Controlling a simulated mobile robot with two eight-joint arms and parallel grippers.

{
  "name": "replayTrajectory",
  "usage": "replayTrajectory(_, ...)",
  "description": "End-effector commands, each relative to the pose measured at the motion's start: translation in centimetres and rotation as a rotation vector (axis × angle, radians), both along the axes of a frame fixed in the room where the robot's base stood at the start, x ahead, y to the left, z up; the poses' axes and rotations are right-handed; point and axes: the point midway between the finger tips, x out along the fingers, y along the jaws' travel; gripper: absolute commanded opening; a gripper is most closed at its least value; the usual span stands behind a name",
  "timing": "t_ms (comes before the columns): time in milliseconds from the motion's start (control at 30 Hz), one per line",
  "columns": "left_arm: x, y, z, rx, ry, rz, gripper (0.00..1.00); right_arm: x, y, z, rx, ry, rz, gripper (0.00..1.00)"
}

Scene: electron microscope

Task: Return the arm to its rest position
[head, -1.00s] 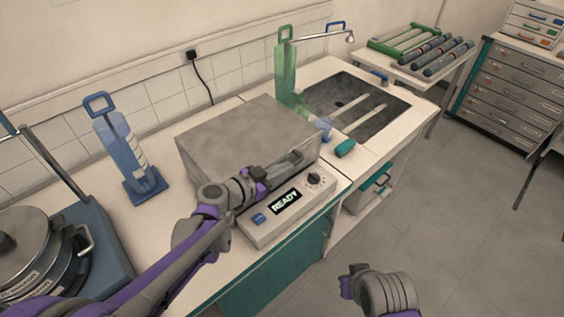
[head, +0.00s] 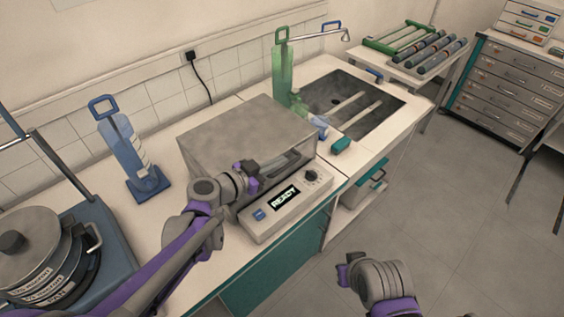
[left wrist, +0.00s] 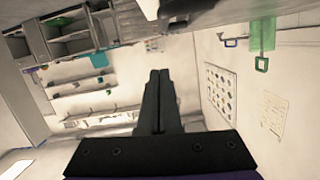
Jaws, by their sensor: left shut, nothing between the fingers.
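My left arm comes in from the left over the bench in the head view. Its gripper (head: 288,162) is in front of the grey box-shaped device, above its front panel. In the left wrist view the two dark fingers (left wrist: 159,78) lie side by side, shut, with nothing between them. I cannot tell from the head view whether the gripper touches the device.
The grey device (head: 245,130) reads READY. A blue bottle holder (head: 130,155) stands left, beside a stack of round dark containers (head: 50,255). A green tall holder (head: 283,70) stands behind, near the sink (head: 375,95). The floor (head: 460,220) at right is clear.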

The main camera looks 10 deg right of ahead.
Motion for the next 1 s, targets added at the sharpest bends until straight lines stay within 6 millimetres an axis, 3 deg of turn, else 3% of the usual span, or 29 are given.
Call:
replayTrajectory(100,-1.8,2.3,0.2,0.001,0.002,0.005,0.00,-0.2,0.0,-0.4,0.000,0.002,0.000,0.00)
replayTrajectory(300,-3.8,4.8,1.1,0.000,0.002,0.003,0.00,-0.1,0.0,-0.4,0.000,0.002,0.000,0.00)
replayTrajectory(767,-5.4,5.8,1.1,0.010,0.040,0.005,0.00,-0.1,0.0,-0.3,0.000,0.002,0.000,0.00)
replayTrajectory(867,-7.5,6.2,0.2,0.046,0.152,0.026,0.00,-0.1,0.0,-0.2,0.000,0.001,0.000,0.00)
replayTrajectory(1000,-12.5,8.5,-2.5,0.136,0.408,0.139,0.00,0.0,0.0,0.1,0.000,-0.001,0.000,0.00)
